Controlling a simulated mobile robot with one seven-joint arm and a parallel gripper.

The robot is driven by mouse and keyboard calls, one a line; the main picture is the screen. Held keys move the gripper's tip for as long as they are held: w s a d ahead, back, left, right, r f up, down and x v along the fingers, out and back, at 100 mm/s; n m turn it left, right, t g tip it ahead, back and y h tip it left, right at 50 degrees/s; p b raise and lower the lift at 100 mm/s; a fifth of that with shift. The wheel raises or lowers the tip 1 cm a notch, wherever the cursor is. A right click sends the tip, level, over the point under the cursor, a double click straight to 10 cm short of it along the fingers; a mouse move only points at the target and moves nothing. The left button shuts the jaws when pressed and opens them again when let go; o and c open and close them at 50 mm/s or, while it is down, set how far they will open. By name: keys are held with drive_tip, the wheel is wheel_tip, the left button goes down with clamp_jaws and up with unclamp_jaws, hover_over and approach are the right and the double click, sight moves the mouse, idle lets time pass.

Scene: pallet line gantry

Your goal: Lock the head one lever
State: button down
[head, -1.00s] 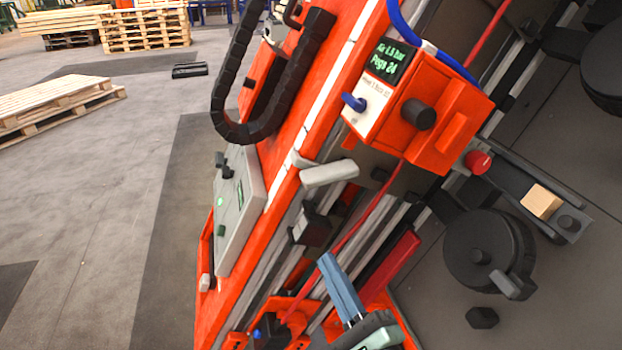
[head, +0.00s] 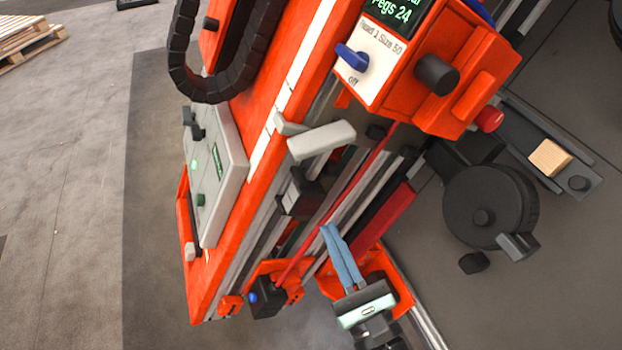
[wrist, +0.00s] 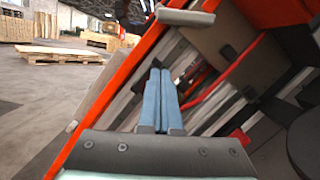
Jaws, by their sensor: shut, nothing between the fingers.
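A light grey lever (head: 322,141) sticks out from the orange beam, below the orange head box (head: 440,85). The box's label reads "Head 1 Size 50", with a blue knob (head: 352,58) beside the word "off". I cannot tell for certain which one the task calls the lever. My gripper (head: 328,229) is below the grey lever, apart from it, with its blue fingers together and empty. In the wrist view the fingertips (wrist: 160,72) point up along the rails, and a grey lever (wrist: 185,17) shows above them.
A grey control panel (head: 217,175) is on the beam's left side. A black cable chain (head: 185,60) loops above it. A black round wheel (head: 485,205) and a wooden block (head: 550,157) are at the right. Open floor lies left, with pallets (wrist: 60,54) farther back.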

sight(298, 157)
drive_tip(key=x, duration=0.9)
drive_tip(key=shift+w, duration=0.1)
drive_tip(key=r, duration=0.1)
drive_tip(key=r+p, duration=0.1)
drive_tip(key=r, duration=0.2)
drive_tip(key=shift+w+a+r, duration=0.1)
drive_tip(key=shift+w+a, duration=0.15)
drive_tip(key=shift+a, duration=0.15)
drive_tip(key=shift+r+p, duration=0.1)
drive_tip(key=shift+p, duration=0.25)
drive_tip(key=shift+a+r+m+p, duration=0.1)
drive_tip(key=shift+r+m+p, duration=0.05)
drive_tip(key=shift+m+p, duration=0.3)
drive_tip(key=shift+a+r+m+h+p, duration=0.1)
drive_tip(key=shift+r+m+h+p, duration=0.2)
drive_tip(key=shift+m+h+p, duration=0.15)
drive_tip(key=r+m+p, duration=0.1)
drive_tip(key=p, duration=0.1)
drive_tip(key=r+m+h+p, duration=0.1)
drive_tip(key=m, duration=0.1)
drive_tip(key=shift+s+a+r+p, duration=0.1)
drive_tip(key=shift+s+a+p, duration=0.05)
drive_tip(key=shift+a+p, duration=0.2)
drive_tip(key=shift+d+r+m+h+p, duration=0.1)
drive_tip(key=shift+r+m+h+p, duration=0.35)
drive_tip(key=shift+m+p, duration=0.7)
drive_tip(key=shift+r+m+h+p, duration=0.3)
drive_tip(key=shift+r+m+p, duration=0.25)
drive_tip(key=shift+m+p, duration=0.55)
